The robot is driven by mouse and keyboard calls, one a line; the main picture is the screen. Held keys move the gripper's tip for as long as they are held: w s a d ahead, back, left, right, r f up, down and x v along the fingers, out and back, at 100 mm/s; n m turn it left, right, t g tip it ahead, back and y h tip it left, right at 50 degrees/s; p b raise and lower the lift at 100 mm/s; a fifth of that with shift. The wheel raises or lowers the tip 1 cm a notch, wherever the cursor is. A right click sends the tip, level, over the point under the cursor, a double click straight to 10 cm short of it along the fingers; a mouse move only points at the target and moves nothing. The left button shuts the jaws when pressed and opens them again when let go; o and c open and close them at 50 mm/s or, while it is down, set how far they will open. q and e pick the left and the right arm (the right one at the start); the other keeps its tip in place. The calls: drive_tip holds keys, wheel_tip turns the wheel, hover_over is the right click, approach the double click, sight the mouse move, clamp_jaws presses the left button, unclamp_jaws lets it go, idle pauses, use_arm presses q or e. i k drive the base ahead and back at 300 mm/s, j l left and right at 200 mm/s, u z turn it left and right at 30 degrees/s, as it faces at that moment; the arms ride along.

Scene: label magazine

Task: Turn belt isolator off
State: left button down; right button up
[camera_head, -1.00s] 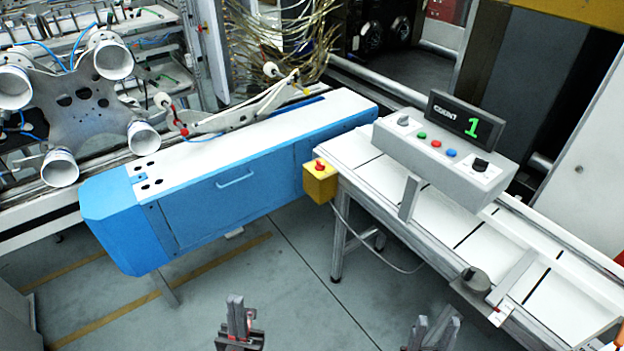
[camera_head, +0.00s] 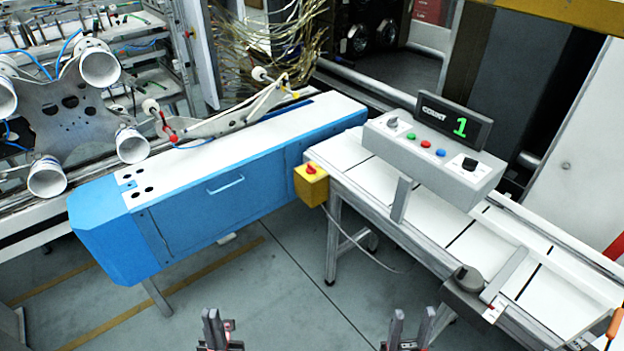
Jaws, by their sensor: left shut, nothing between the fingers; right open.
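A grey control panel (camera_head: 420,160) stands on a post over the belt conveyor (camera_head: 470,240) at the right. It carries a grey knob (camera_head: 392,122), green, red and blue buttons, and a black rotary knob (camera_head: 469,164) on a white plate. A yellow box (camera_head: 311,188) with a red knob (camera_head: 311,169) hangs at the conveyor's near left end. No readable label shows which is the belt isolator. My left gripper (camera_head: 214,318) is shut and empty at the bottom edge, over the floor. My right gripper (camera_head: 411,320) is open and empty at the bottom edge, below the conveyor in the picture.
A COUNT display (camera_head: 453,122) reads 1 above the panel. A dark round knob on a bracket (camera_head: 468,280) sits at the conveyor's near edge. A long blue cabinet (camera_head: 215,200) stands left. An orange handle (camera_head: 615,327) shows bottom right. The floor (camera_head: 290,270) between is mostly clear.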

sight(311, 170)
drive_tip(key=i+l+u, duration=0.2)
drive_tip(key=i, duration=0.25)
drive_tip(key=i+u, duration=0.2)
drive_tip(key=i, duration=0.25)
drive_tip(key=i+l+u, duration=0.2)
drive_tip(key=i, duration=0.25)
drive_tip(key=l, duration=0.1)
